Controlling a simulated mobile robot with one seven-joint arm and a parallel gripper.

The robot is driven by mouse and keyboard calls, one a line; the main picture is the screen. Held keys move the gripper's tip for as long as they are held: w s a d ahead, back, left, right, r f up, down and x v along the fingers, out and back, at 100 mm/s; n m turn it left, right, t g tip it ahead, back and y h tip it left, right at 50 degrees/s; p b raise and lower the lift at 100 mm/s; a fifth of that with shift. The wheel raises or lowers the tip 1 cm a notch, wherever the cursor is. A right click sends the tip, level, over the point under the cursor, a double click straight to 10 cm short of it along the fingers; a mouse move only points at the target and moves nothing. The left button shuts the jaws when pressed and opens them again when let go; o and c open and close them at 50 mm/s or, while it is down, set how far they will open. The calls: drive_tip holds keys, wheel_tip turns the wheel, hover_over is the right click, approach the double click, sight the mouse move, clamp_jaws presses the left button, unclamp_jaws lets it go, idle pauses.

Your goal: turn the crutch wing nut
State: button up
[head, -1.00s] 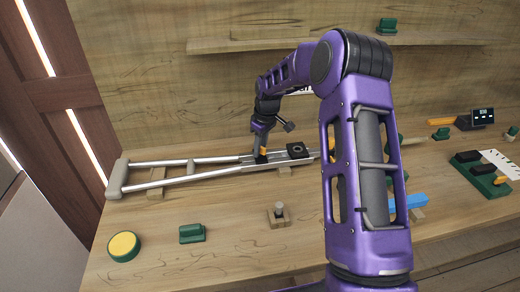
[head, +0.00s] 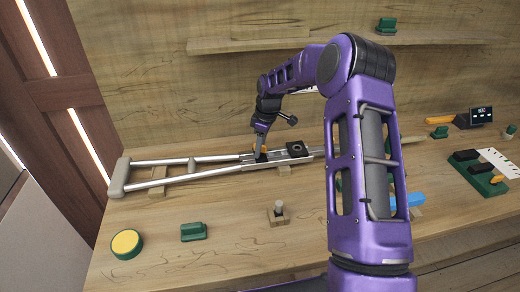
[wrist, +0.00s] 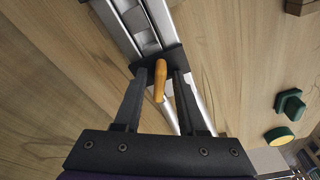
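The crutch (head: 160,183) lies flat across the table at the back left, its grey end bar to the left. It also shows in the wrist view as silver rails (wrist: 128,28). The orange wing nut (wrist: 160,80) sits on a dark block on the crutch, one wing pointing back toward my gripper. In the head view it is mostly hidden by my gripper (head: 260,155). In the wrist view my gripper (wrist: 161,80) has its two dark fingers apart, one on each side of the orange wing, with gaps showing on both sides.
A yellow-topped green button (head: 126,243), a green block (head: 194,231) and a wooden block with a peg (head: 278,214) stand in front of the crutch. At right are a blue piece (head: 410,200) and a small display (head: 481,115). A shelf (head: 350,41) runs above.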

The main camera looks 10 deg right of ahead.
sight(263, 146)
drive_tip(key=shift+r+p, duration=0.95)
drive_tip(key=shift+r, duration=1.6)
drive_tip(key=shift+s+f, duration=0.1)
drive_tip(key=shift+s, duration=0.1)
drive_tip(key=shift+c, duration=0.4)
drive_tip(key=shift+s+d+r, duration=0.15)
drive_tip(key=shift+s+r, duration=0.05)
drive_tip(key=shift+w+d+r, duration=0.1)
drive_tip(key=shift+d+r, duration=0.1)
drive_tip(key=shift+r, duration=0.4)
drive_tip(key=shift+d+r, duration=0.15)
drive_tip(key=shift+r, duration=0.45)
drive_tip(key=shift+w+a+f+b, duration=0.15)
drive_tip(key=shift+f+b, duration=0.5)
drive_tip(key=shift+f, duration=0.65)
drive_tip(key=shift+w+a+f+b, duration=0.15)
drive_tip(key=shift+f+b, duration=0.5)
drive_tip(key=shift+f, duration=0.65)
drive_tip(key=shift+a+f+b, duration=0.2)
drive_tip(key=shift+f+b, duration=0.45)
drive_tip(key=shift+f, duration=0.65)
